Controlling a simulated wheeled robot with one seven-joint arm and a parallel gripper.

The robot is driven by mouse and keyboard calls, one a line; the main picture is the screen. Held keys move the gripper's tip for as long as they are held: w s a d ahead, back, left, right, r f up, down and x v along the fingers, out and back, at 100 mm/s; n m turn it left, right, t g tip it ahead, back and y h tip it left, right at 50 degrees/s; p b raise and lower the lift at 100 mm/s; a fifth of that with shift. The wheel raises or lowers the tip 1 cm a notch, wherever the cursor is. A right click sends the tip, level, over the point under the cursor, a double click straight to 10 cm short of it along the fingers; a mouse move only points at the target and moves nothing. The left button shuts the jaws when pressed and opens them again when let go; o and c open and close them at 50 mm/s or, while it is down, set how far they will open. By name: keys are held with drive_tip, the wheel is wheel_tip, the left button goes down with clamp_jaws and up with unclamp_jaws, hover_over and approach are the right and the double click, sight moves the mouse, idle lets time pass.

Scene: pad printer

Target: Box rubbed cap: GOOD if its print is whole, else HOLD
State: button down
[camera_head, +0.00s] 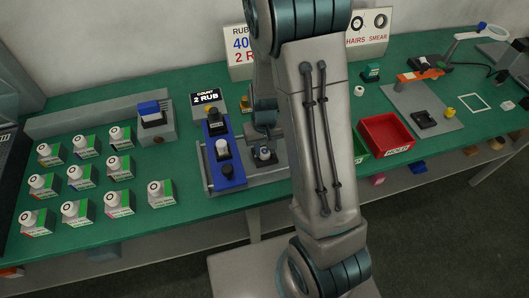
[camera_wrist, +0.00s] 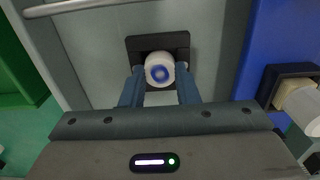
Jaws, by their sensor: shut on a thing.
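A white cap (camera_wrist: 160,69) with a blue ring printed on its top stands in a black nest (camera_wrist: 135,48) on a grey plate. My gripper (camera_wrist: 160,88) is shut on this cap, one finger on each side. The ring looks closed around, but fine gaps or smears are too small to tell. In the head view the cap (camera_head: 265,154) shows below my gripper (camera_head: 264,136). The red box (camera_head: 386,136) marked HOLD stands to the right of my arm. A green box (camera_head: 360,151) beside it is mostly hidden behind my arm.
A blue slide (camera_head: 222,173) with a white cap in a black nest lies just left of my gripper. Several capped blocks stand in rows at the left. A COUNT sign (camera_head: 206,97) reads 2 RUB. A grey mat (camera_head: 440,108) lies right of the red box.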

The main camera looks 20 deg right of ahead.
sight(265, 151)
drive_tip(key=shift+r+p, duration=2.35)
drive_tip(key=shift+r, duration=1.05)
drive_tip(key=shift+f, duration=0.1)
